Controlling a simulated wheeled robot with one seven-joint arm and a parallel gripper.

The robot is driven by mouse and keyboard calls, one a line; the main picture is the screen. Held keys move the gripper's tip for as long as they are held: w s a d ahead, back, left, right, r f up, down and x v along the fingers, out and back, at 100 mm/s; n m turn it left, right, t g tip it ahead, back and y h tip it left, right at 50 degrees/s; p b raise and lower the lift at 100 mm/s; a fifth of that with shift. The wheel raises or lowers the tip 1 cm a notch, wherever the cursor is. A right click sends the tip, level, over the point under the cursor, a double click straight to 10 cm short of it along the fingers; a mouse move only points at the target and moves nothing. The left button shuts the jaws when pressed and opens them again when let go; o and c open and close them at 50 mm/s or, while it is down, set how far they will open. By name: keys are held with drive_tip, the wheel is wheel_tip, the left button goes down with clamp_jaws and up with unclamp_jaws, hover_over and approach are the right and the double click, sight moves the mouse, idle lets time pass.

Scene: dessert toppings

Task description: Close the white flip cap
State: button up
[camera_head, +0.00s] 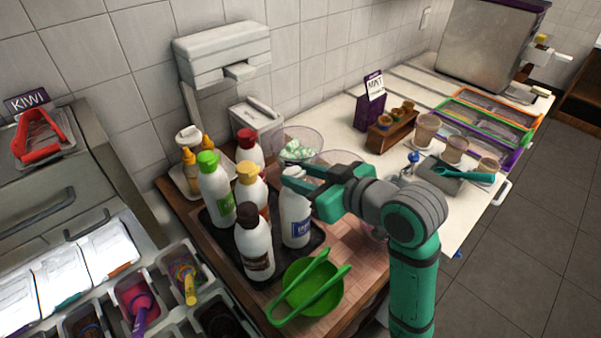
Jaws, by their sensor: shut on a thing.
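A white squeeze bottle with a blue label (296,222) stands upright on a dark tray, at the right of a group of similar bottles. My gripper (300,182) is at the top of this bottle, with its teal fingers pointing left, and is shut on its upper end. The fingers largely cover the white flip cap, and I cannot tell whether the cap is open or shut.
Bottles with green (208,158), red (247,136), yellow (247,172) and brown (254,218) caps crowd close on the left. A green bowl with green tongs (312,288) sits in front. Clear bowls (300,138) stand behind. The white counter (345,142) has some free room.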

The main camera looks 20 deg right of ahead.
drive_tip(key=shift+s+d, duration=0.1)
idle(0.3)
drive_tip(key=o, duration=1.1)
drive_tip(key=shift+c, duration=0.2)
drive_tip(key=v, duration=1)
drive_tip(key=shift+s, duration=0.35)
drive_tip(key=shift+c, duration=0.2)
